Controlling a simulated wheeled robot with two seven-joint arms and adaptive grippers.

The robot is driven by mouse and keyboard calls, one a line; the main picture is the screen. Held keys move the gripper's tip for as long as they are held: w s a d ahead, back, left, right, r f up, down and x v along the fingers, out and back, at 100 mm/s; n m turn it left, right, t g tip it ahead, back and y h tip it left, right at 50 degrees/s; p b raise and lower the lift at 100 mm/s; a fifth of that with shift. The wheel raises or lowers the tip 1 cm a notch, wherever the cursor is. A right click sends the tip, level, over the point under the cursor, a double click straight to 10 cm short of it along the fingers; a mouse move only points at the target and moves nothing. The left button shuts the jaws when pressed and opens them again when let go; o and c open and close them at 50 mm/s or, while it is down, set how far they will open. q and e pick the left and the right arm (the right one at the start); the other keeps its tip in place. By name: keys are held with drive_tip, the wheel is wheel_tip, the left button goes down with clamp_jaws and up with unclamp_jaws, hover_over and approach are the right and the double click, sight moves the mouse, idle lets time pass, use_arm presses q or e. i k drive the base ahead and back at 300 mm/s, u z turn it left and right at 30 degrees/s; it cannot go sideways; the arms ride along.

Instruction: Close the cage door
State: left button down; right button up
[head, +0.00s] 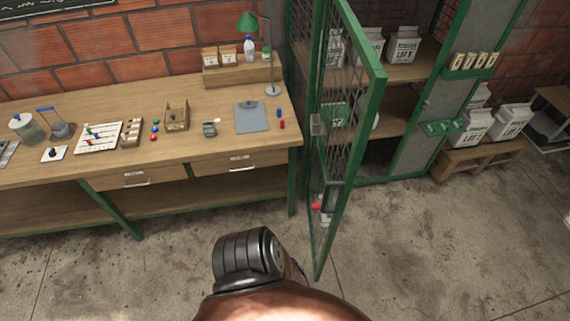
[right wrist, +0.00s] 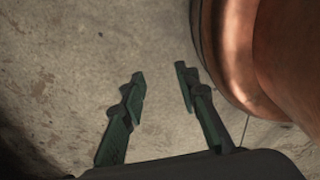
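The cage door (head: 357,150) is a tall green frame with wire mesh. It stands open, swung out toward me from the left side of the cage, past the end of the workbench. A dark latch or handle (head: 330,196) sits low near its free edge, with a small red part beside it. The cage opening to the right of the door shows shelves (head: 400,72) with white bags. My right gripper (right wrist: 160,75) is open and empty over the concrete floor in the right wrist view. Neither gripper shows in the head view, and my left gripper is out of sight.
A wooden workbench (head: 100,180) with small items stands left of the door. White sacks (head: 512,121) rest on a low wooden stand (head: 470,163) at the right, outside the cage. The concrete floor (head: 440,250) in front of the cage is clear.

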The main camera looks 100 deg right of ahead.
sight(379, 77)
drive_tip(key=i, duration=0.5)
drive_tip(key=z, duration=4)
drive_tip(key=i, duration=1)
drive_tip(key=u, duration=0.35)
